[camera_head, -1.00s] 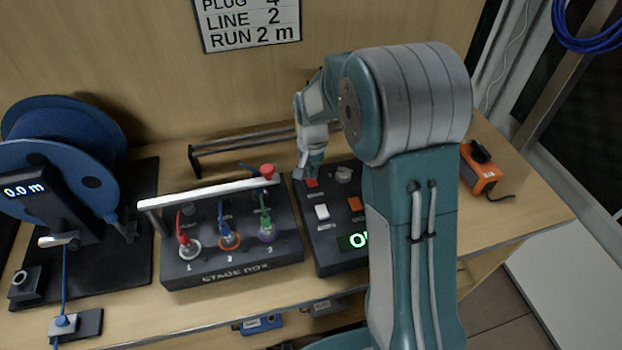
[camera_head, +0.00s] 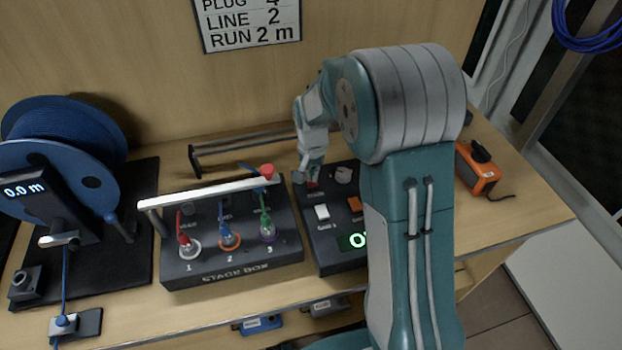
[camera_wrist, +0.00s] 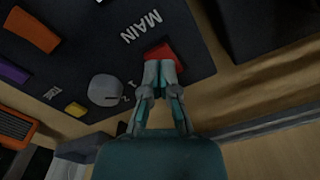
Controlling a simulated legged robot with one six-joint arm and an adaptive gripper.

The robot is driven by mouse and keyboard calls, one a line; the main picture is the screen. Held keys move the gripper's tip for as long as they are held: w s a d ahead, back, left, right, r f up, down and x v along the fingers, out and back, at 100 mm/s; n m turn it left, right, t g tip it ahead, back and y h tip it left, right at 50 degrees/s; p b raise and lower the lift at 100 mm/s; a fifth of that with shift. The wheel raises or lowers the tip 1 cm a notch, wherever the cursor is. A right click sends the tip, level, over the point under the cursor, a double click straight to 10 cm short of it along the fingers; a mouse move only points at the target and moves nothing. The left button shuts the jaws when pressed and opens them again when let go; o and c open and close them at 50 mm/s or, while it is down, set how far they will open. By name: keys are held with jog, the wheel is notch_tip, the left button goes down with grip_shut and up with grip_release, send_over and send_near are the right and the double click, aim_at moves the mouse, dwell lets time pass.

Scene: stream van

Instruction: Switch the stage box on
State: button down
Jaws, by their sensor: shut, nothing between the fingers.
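My gripper (camera_head: 306,178) is shut and empty, pointing down at the panel's back left corner. In the wrist view my gripper's fingertips (camera_wrist: 162,66) are at a red switch (camera_wrist: 160,51) beside the label MAIN. They overlap it in the picture; I cannot tell whether they press it.
A grey knob (camera_wrist: 104,90) sits near the red switch. A blue cable reel (camera_head: 65,130) stands left. An orange device (camera_head: 480,170) lies right.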

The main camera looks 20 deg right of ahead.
aim_at(312, 183)
jog(key=shift+f, duration=0.8)
dwell(0.5)
jog(key=shift+r, duration=3.45)
jog(key=shift+s+r, duration=0.15)
jog(key=shift+r, duration=0.2)
jog(key=s+r+n+t, duration=0.3)
jog(key=s+r, duration=0.7)
jog(key=r, duration=0.1)
jog(key=s+r+n+t, duration=0.2)
jog(key=s+r+n, duration=0.1)
jog(key=s, duration=1.2)
jog(key=shift+t, duration=0.3)
